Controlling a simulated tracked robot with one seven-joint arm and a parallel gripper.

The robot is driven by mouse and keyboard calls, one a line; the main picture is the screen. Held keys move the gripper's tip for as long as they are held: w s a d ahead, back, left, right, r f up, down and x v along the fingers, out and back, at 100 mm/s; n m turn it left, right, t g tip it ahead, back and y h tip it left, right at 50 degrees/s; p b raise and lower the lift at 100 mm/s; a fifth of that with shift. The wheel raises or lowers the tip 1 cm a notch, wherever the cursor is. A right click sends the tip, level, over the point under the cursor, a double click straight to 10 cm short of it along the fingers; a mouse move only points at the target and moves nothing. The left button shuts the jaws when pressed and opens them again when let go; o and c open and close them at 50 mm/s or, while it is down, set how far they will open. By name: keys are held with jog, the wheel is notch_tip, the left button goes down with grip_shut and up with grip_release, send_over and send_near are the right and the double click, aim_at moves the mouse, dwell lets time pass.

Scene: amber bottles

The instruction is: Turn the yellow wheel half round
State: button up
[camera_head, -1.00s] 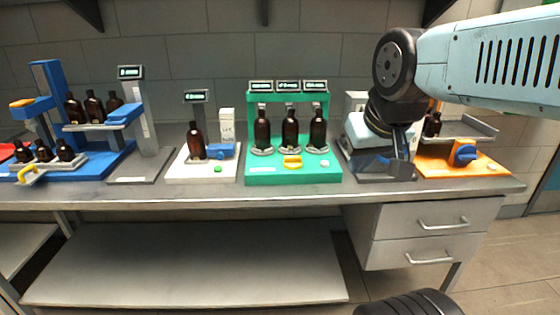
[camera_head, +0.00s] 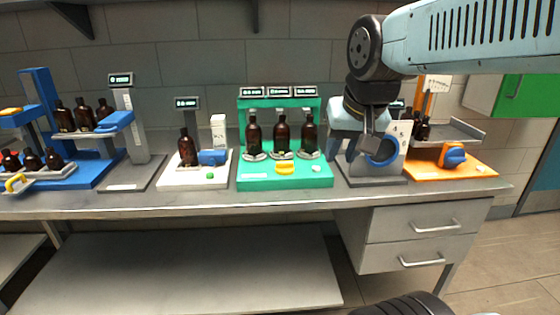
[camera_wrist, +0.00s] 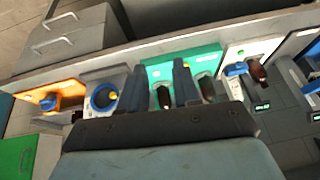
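The yellow wheel (camera_head: 286,168) is a small yellow knob low on the front of the green stand (camera_head: 258,180), below several amber bottles (camera_head: 282,138). In the wrist view, only a bit of yellow shows beside one fingertip, so most of the wheel is hidden. My gripper (camera_head: 353,152) is right of the green stand in the head view, in front of the grey station. In the wrist view its two dark fingers (camera_wrist: 162,84) stand apart over the green stand, with nothing held between them. A bottle shows beyond the gap.
A blue ring (camera_head: 382,151) stands on the grey station right of the green stand. An orange base (camera_head: 425,168) with a blue knob (camera_head: 453,156) is farther right. A white station (camera_head: 195,181) with one bottle is at left. The bench front edge is clear.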

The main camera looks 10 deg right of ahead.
jog(key=shift+o, duration=1)
jog(key=w+r+m+g, duration=0.1)
jog(key=w+m, duration=0.3)
jog(key=w, duration=0.5)
jog(key=shift+r+m, duration=0.3)
jog(key=shift+r, duration=0.3)
jog(key=m+g, duration=0.4)
jog(key=m, duration=0.9)
send_over(285, 162)
notch_tip(285, 162, down, 9)
jog(key=f, duration=1.3)
jog(key=shift+w+f, duration=0.1)
jog(key=shift+w, duration=0.1)
grip_shut()
